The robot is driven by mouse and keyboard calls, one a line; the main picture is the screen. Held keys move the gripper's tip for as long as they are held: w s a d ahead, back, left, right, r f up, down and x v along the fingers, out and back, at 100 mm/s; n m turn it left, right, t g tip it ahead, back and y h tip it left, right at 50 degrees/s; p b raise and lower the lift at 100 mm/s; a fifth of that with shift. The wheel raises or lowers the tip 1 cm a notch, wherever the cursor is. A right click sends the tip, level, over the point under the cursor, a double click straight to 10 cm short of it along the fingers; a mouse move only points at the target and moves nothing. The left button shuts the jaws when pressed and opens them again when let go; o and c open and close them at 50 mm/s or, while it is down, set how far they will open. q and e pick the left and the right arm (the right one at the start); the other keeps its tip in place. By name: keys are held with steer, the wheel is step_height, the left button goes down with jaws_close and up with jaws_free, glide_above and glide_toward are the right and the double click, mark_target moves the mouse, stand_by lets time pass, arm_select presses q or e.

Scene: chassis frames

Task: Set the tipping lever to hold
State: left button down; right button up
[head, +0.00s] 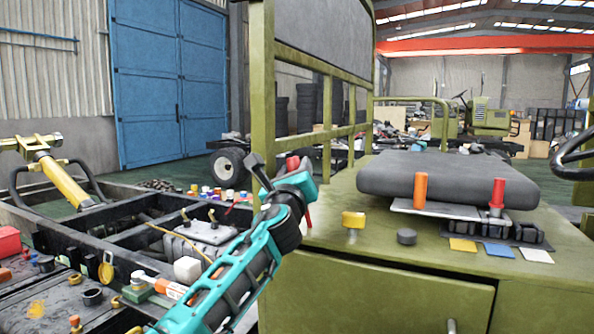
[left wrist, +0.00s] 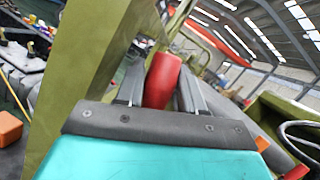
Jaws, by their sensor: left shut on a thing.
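A red lever (head: 293,163) stands at the left edge of the green seat box, beside the green upright post. My left gripper (head: 283,172) is around its upper part, and the teal gripper body hides much of the lever. In the left wrist view the rounded red lever grip (left wrist: 162,80) sits between the two grey fingers of my left gripper (left wrist: 160,90), which are shut on it. The lever's base and any position marks are hidden. My right gripper is in neither view.
The green seat box (head: 370,290) carries a yellow knob (head: 353,220), a black knob (head: 406,237), an orange handle (head: 420,190) and another red handle (head: 497,192). A grey seat cushion (head: 450,178) lies behind. The green post (head: 262,90) rises close to my left gripper. Open chassis rails (head: 100,215) lie left.

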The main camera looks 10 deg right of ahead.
arm_select(q)
steer(key=shift+d+f, duration=0.1)
steer(key=shift+d, duration=0.05)
steer(key=c, duration=0.8)
jaws_free()
steer(key=shift+s, duration=0.1)
steer(key=shift+a, duration=0.2)
